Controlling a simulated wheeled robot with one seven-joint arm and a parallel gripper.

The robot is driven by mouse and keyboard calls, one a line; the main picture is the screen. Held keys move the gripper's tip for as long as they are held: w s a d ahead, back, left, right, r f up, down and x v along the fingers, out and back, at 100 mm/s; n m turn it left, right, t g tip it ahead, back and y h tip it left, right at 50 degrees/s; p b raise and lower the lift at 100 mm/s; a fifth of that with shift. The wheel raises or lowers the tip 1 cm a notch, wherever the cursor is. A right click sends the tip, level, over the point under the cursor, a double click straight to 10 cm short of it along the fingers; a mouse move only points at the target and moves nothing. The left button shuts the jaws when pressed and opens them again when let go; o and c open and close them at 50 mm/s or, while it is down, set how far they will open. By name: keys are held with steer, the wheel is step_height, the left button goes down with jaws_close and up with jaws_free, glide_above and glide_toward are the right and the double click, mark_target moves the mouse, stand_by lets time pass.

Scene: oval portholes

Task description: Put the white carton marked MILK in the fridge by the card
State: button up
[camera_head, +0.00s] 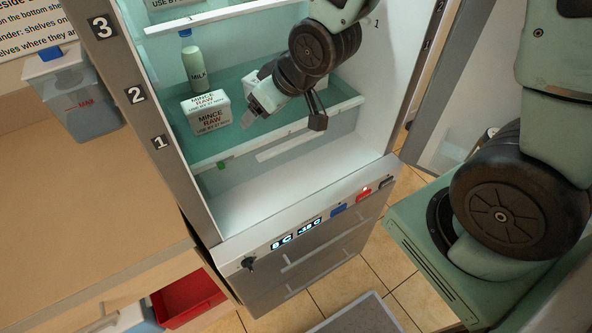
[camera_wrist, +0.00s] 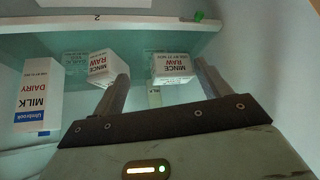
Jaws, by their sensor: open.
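The white MILK carton (camera_wrist: 38,95), with red lettering and a blue band, shows at the left of the wrist view, inside the fridge. In the head view I cannot make it out; my arm covers that part. My gripper (camera_head: 285,115) is open and empty inside the fridge, over the teal shelf (camera_head: 240,135). Its fingers (camera_wrist: 163,90) reach towards two mince boxes in the wrist view, apart from the carton. The card (camera_head: 37,33) is cut off at the top left; its words speak of the bottom shelf.
A mince box (camera_head: 205,112) stands beside my gripper, with a second one (camera_wrist: 112,66) near a finger in the wrist view. A milk bottle (camera_head: 193,65) stands behind. The bottom compartment (camera_head: 300,180) looks empty. The fridge door (camera_head: 470,110) is open at right.

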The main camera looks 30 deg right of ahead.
steer(key=s+a+r+n+g, duration=0.1)
steer(key=s+g, duration=0.1)
steer(key=s, duration=0.5)
steer(key=s+a+r+n+g+h, duration=0.1)
steer(key=s+a+r+g, duration=0.1)
steer(key=s, duration=0.5)
steer(key=s+a+r+n+g+h, duration=0.1)
steer(key=s+a+r+g, duration=0.1)
steer(key=s, duration=0.5)
steer(key=shift+r+g, duration=0.15)
steer(key=shift+g, duration=0.25)
steer(key=shift+a, duration=0.1)
